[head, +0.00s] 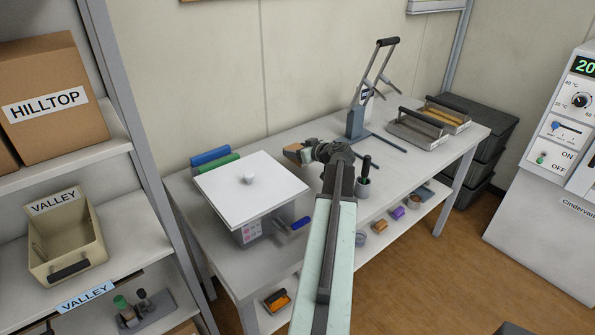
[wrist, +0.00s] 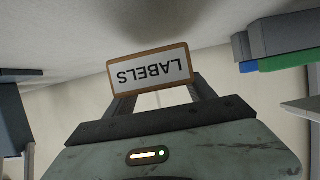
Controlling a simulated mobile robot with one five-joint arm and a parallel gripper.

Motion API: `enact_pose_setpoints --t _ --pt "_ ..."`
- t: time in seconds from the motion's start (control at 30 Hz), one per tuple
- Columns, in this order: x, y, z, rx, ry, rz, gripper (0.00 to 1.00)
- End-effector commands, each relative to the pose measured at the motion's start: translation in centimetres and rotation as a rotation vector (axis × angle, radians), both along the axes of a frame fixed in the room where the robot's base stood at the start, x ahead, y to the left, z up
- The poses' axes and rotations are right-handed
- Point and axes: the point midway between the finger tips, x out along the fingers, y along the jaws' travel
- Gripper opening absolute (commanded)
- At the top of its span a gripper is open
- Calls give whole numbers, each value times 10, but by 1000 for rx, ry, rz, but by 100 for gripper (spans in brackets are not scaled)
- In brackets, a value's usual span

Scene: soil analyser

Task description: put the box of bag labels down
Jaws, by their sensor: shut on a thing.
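The box of bag labels (wrist: 148,68) is held in my gripper (wrist: 155,98). In the wrist view its white face reads LABELS upside down inside an orange-brown border. In the head view the box shows as a small tan block (head: 292,149) at the far end of my arm, over the white bench (head: 330,222). My gripper (head: 299,152) is shut on it, and my wrist hides part of it. I cannot tell whether the box touches the bench top.
A lever press (head: 362,110) stands behind to the right, and a dark-handled tool in a cup (head: 364,180) is close right of my wrist. Metal trays (head: 420,128) sit far right.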

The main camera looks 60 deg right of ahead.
Motion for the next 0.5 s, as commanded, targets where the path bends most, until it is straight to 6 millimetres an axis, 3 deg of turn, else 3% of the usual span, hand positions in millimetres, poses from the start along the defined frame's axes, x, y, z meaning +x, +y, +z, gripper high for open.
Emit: enact_pose_setpoints --t 0.03,0.17,0.4,0.5 --pt "0 0 -8 0 0 0 19" --pt "0 0 -8 0 0 1 19" --pt "0 0 -45 0 0 1 19" --pt "1 1 -43 0 0 1 19"
